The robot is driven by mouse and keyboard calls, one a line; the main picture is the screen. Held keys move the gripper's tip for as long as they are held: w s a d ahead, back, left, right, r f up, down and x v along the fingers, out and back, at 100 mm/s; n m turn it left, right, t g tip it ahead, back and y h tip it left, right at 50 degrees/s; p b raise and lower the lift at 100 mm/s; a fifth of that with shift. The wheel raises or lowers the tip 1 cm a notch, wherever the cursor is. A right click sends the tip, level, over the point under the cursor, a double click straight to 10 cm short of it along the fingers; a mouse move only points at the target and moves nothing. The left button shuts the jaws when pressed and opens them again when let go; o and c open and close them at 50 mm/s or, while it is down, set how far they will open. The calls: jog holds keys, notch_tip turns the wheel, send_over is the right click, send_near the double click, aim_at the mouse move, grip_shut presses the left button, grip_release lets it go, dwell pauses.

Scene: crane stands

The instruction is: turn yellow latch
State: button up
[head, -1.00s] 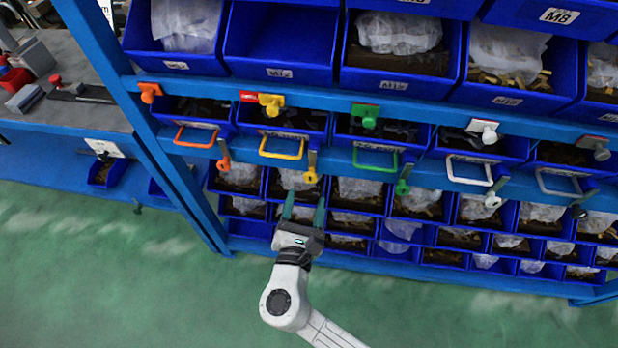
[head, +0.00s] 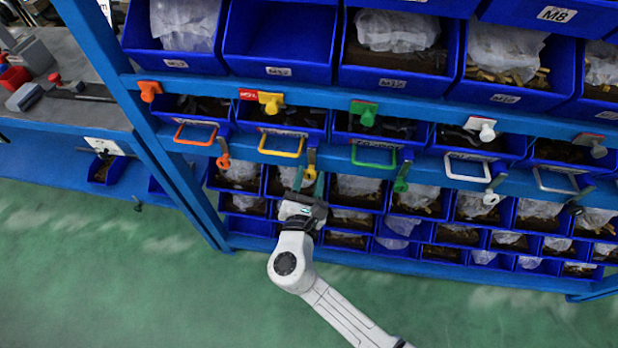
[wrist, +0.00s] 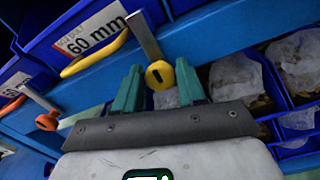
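A yellow round latch piece (head: 310,174) with a dark slot hangs at the end of a metal strip below the blue rail. It also shows in the wrist view (wrist: 160,75), between my two green fingertips. My gripper (head: 308,182) is open, with one finger on each side of the yellow piece. I cannot tell whether either finger touches it. A yellow handle (head: 282,150) is up and left of it, and a yellow knob (head: 271,101) sits on the rail above.
Similar pieces hang along the rail: orange (head: 223,160) to the left, green (head: 401,181) and white (head: 491,196) to the right. Blue bins (head: 280,52) fill the rack above and below. The green floor (head: 130,280) in front is clear.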

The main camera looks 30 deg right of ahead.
jog(key=c, duration=0.6)
jog(key=shift+f+m+b, duration=0.1)
jog(key=shift+m+b, duration=0.2)
jog(key=shift+b, duration=0.1)
jog(key=m+b, duration=0.1)
jog(key=b, duration=0.1)
jog(key=m+b, duration=0.2)
jog(key=shift+f, duration=0.25)
jog(key=m+b, duration=0.5)
jog(key=b, duration=0.1)
jog(key=shift+d+f+m, duration=0.1)
jog(key=shift+m, duration=0.3)
jog(key=m+b, duration=0.4)
jog(key=b, duration=0.1)
jog(key=shift+s+m, duration=0.1)
jog(key=shift+m, duration=0.2)
jog(key=m+b, duration=0.3)
jog(key=shift+m+b, duration=0.3)
jog(key=shift+b, duration=0.1)
